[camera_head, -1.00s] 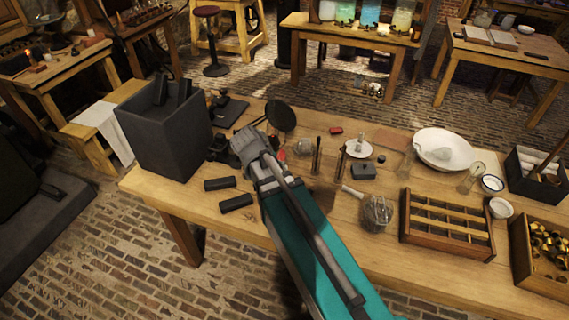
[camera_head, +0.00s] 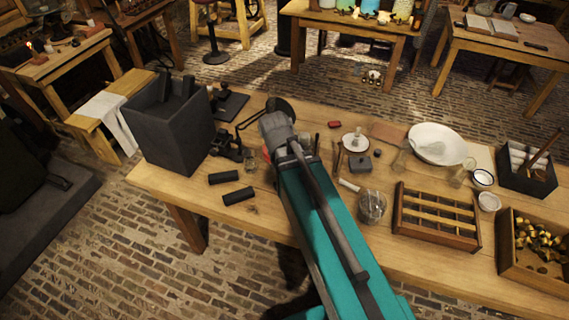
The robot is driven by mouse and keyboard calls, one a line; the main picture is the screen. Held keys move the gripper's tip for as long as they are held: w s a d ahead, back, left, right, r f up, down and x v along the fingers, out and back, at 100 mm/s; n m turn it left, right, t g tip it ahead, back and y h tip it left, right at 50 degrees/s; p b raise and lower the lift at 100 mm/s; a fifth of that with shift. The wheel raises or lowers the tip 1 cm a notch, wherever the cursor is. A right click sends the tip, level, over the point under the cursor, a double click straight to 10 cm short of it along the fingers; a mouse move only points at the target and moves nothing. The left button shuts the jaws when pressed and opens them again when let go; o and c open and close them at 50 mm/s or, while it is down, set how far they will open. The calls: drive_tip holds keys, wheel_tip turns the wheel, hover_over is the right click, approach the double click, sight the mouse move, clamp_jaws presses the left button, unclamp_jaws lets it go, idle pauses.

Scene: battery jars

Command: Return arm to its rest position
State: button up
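My arm, with its teal link (camera_head: 335,235) and grey joint (camera_head: 277,130), reaches up from the bottom edge over the left middle of the wooden workbench (camera_head: 290,215). My gripper cannot be made out; the arm's far end lies at the grey joint, and anything beyond it is hidden. No held object shows.
A dark grey open box (camera_head: 172,140) stands at the bench's left end, with two black cylinders (camera_head: 231,185) in front of it. A dark stand (camera_head: 228,143) is left of my arm. A glass jar (camera_head: 372,206), wooden divided tray (camera_head: 437,217) and white bowl (camera_head: 437,143) are right.

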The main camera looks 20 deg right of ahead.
drive_tip(key=shift+s+r, duration=0.15)
drive_tip(key=shift+r, duration=0.05)
idle(0.3)
drive_tip(key=shift+s+a+f+n+g+y+b, duration=0.1)
drive_tip(key=shift+s+f+n+g+y+b, duration=0.2)
drive_tip(key=shift+s+f+n+y+b, duration=0.75)
